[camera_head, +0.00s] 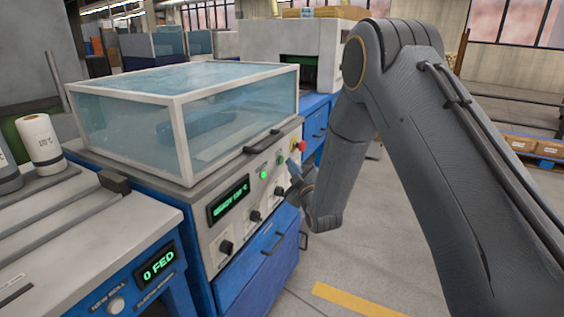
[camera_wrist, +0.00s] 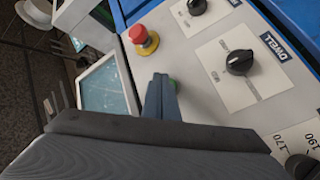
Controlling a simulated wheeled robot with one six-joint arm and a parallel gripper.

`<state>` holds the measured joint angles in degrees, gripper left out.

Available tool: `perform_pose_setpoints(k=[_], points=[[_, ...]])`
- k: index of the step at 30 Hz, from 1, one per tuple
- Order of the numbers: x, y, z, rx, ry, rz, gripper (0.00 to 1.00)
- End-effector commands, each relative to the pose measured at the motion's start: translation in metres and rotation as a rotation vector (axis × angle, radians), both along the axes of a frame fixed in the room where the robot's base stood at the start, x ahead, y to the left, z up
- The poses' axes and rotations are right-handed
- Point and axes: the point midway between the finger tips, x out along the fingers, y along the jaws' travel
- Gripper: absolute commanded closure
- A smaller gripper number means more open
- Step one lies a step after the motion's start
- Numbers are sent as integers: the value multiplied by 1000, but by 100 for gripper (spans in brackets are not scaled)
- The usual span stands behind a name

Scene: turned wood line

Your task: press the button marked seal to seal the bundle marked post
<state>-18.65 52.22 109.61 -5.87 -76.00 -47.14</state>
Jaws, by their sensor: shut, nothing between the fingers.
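The sealing machine (camera_head: 190,215) has a clear cover over a dark bundle-like shape (camera_head: 208,120); no "post" mark is legible. Its front panel carries small green-lit buttons (camera_head: 263,174). No "seal" label is legible. My gripper (camera_head: 292,165) is at the right end of this panel, mostly hidden by my arm in the head view. In the wrist view my gripper (camera_wrist: 160,80) is shut and empty, its fingertips at the panel. A green button (camera_wrist: 173,86) shows just beside the fingertips, partly hidden by them; I cannot tell whether they touch.
A red mushroom button on a yellow base (camera_wrist: 143,39) is close to my fingertips. Black knobs (camera_wrist: 239,62) are on the same panel. A green-lit display (camera_head: 229,199) is left of the buttons. A neighbouring machine's panel reads "0 FED" (camera_head: 158,264). Open floor lies right of the machine.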

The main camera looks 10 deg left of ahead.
Motion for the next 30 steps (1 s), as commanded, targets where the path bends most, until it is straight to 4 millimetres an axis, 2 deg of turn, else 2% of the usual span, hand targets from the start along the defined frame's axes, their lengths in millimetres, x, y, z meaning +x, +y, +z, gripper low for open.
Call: perform_pose_setpoints(k=[30], points=[[4, 10, 0, 0, 0, 0, 100]])
